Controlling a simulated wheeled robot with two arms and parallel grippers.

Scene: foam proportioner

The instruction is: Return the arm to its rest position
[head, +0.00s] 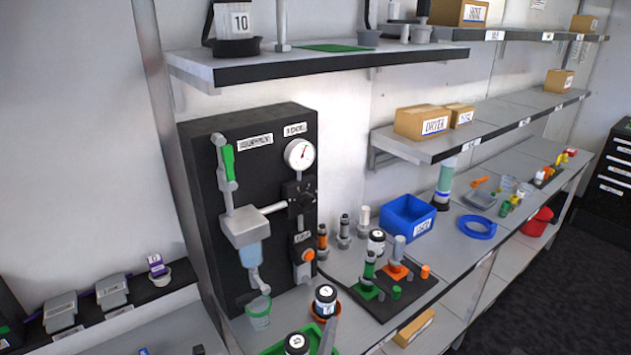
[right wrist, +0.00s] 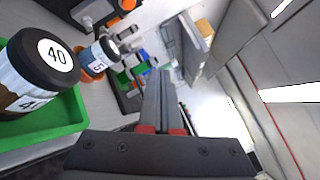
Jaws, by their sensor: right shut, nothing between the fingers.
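My right gripper (head: 329,335) shows at the bottom edge of the head view as a thin grey finger shape beside the green tray. In the right wrist view its two long fingers (right wrist: 165,78) lie together, shut with nothing between them. The fingers point along the bench, apart from the bottles. Most of my right arm is out of the head view. I cannot make out my left gripper.
A black-capped bottle (head: 297,344) stands in a green tray (head: 270,350) close to my right gripper. Another bottle (head: 325,300) stands in an orange dish. The black proportioner panel (head: 225,135) is behind. A shelf (head: 300,62) overhangs the bench.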

